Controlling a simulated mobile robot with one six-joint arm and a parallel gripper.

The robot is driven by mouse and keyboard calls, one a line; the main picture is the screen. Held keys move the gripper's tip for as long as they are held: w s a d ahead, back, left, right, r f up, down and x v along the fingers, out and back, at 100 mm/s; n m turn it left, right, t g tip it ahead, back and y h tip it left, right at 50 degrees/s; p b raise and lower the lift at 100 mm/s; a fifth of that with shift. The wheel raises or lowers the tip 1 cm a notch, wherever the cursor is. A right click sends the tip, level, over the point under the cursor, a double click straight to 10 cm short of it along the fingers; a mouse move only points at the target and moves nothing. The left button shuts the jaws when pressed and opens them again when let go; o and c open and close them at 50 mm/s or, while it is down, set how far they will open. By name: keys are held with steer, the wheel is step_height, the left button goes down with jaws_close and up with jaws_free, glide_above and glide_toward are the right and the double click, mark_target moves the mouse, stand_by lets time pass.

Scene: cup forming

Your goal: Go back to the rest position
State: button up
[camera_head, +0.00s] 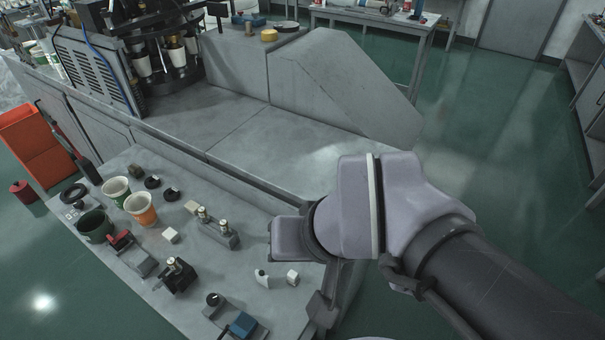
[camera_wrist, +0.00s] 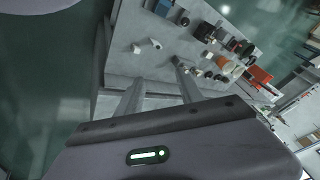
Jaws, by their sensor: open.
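My gripper (camera_wrist: 158,75) shows in the wrist view with its two grey fingers apart and nothing held between them. Beyond the fingers lies the grey table (camera_wrist: 130,62) with small parts on it. In the head view my wrist and forearm reach in from the lower right, over the right end of the table (camera_head: 262,250). The fingers are mostly hidden there or hard to make out.
On the table's left stand a green-and-white cup (camera_head: 116,190), an orange cup (camera_head: 140,208) and a dark green cup (camera_head: 95,226), among several small parts. A cup-forming machine (camera_head: 165,60) stands behind. An orange bin (camera_head: 38,145) is at far left. Green floor (camera_head: 480,140) is clear at right.

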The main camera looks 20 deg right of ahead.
steer(key=shift+s+a+r+m, duration=0.2)
steer(key=shift+s+r+m, duration=0.25)
steer(key=shift+s+m, duration=0.2)
step_height(320, 180, down, 5)
steer(key=b, duration=0.5)
steer(key=shift+f, duration=0.1)
